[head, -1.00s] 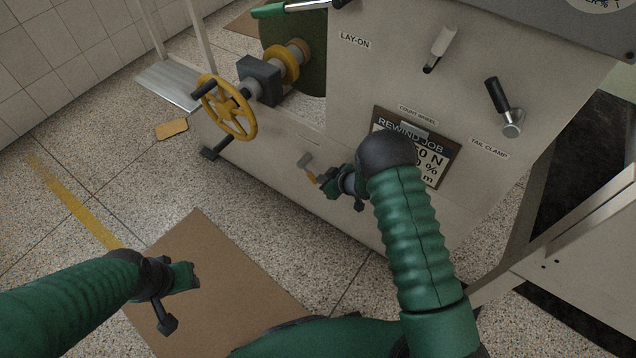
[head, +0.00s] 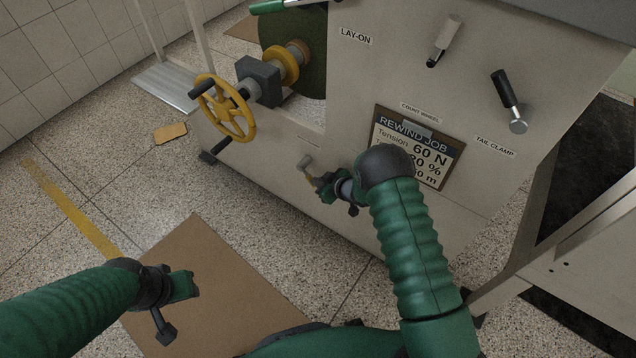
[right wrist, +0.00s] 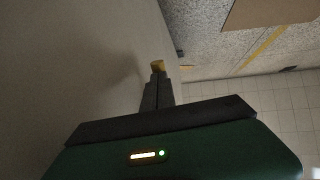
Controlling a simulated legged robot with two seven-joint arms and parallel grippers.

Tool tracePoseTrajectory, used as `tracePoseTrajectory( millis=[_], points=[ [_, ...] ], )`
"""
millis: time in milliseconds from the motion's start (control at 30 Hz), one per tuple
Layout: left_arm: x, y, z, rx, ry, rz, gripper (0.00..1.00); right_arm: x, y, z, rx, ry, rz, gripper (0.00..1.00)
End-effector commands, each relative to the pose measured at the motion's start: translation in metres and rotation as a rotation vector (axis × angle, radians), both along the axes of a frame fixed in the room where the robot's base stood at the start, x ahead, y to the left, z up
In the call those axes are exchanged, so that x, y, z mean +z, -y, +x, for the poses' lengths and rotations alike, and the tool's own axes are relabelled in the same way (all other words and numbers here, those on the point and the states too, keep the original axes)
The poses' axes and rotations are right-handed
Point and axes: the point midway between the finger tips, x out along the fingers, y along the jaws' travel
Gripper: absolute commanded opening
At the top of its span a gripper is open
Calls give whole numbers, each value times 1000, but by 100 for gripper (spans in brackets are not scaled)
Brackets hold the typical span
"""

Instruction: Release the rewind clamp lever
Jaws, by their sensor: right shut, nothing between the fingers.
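A small lever with a grey end (head: 306,163) and a yellow part sticks out low on the machine's front panel. A black-handled lever (head: 505,92) labelled TAIL CLAMP points up at the upper right. My left gripper (head: 184,288) hangs above a brown mat; its fingers are unclear.
A yellow handwheel (head: 225,108) is at the machine's left. A grey-handled lever (head: 446,38) and a REWIND JOB board (head: 425,140) are on the panel; my right arm partly covers the board. A brown mat (head: 225,260) lies on the floor. A side frame (head: 575,245) stands at right.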

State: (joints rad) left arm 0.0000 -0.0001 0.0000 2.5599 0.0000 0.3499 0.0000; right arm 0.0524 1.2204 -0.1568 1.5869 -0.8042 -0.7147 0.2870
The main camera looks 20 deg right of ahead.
Motion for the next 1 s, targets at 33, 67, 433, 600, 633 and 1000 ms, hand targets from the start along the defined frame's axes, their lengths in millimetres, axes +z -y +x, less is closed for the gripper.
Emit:
tracePoseTrajectory(
  millis=[33, 67, 433, 600, 633, 1000],
  points=[
    [-9, 0, 0, 0, 0, 0, 36, -10, 0, -1, -3, 18, 18, 0],
    [-13, 0, 0, 0, 0, 0, 36, -11, 0, -1, -3, 34, 31, 0],
    [-65, 0, 0, 0, 0, 0, 36, -37, -7, 9, -3, 294, 231, 0],
    [-94, 0, 0, 0, 0, 0, 36, -47, -12, 16, -2, 423, 331, 0],
    [-99, 0, 0, 0, 0, 0, 36, -48, -13, 17, -2, 446, 348, 0],
    [-146, 0, 0, 0, 0, 0, 36, -53, -27, 35, 3, 680, 527, 0]
  ],
)
